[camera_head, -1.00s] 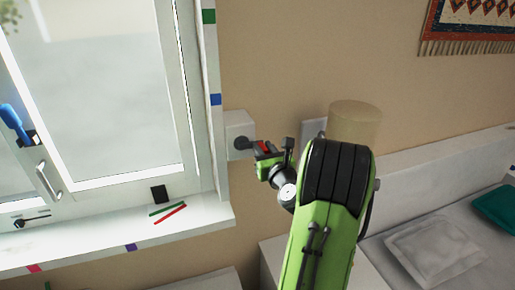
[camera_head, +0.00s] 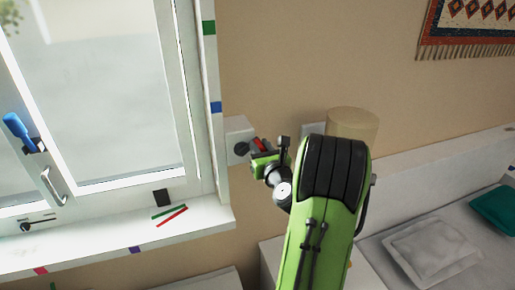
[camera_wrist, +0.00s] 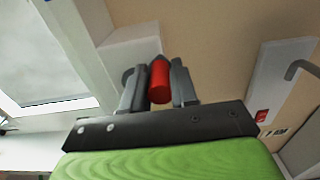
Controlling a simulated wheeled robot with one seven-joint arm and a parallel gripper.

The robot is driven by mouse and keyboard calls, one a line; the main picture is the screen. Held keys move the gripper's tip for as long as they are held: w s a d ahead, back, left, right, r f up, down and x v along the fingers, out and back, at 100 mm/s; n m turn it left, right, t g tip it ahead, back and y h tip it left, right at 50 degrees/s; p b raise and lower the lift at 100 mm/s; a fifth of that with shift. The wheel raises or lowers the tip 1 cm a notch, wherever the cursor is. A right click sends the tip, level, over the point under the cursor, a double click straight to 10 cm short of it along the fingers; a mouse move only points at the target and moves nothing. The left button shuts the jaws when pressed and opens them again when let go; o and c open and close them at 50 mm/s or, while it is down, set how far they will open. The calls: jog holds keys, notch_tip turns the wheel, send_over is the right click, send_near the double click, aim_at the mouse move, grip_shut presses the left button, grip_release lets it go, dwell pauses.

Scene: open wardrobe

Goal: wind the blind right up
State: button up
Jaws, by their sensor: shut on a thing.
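A grey blind (camera_head: 110,95) hangs over the window, with a brighter strip along its lower part; it also shows in the wrist view (camera_wrist: 40,55). The winder is a white box (camera_head: 237,128) on the wall right of the window, with a dark round hub (camera_head: 241,149) and a red handle (camera_head: 260,145). In the wrist view the red handle (camera_wrist: 160,80) stands between the two grey fingers of my gripper (camera_wrist: 158,88). My gripper (camera_head: 261,151) is shut on it. The fingers partly hide the crank arm.
The white windowsill (camera_head: 100,255) below carries a small black block (camera_head: 160,197) and red and green strips. A blue-handled item (camera_head: 18,128) is at the window frame. A beige cylinder (camera_head: 353,127) and a bed with cushions (camera_head: 430,250) are at the right.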

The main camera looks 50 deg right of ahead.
jog(key=shift+o, duration=1.1)
jog(key=shift+w+a+r+p, duration=0.45)
jog(key=shift+a+r+p, duration=0.1)
jog(key=shift+a+p, duration=0.25)
jog(key=shift+a+f, duration=0.1)
jog(key=shift+c, duration=0.8)
jog(key=shift+o, duration=0.4)
jog(key=shift+w+a+r+p, duration=0.4)
jog(key=shift+a+p, duration=0.15)
jog(key=shift+a, duration=0.05)
jog(key=shift+w+a+f, duration=0.1)
jog(key=shift+a, duration=0.05)
jog(key=shift+c, duration=0.7)
jog(key=o, duration=0.7)
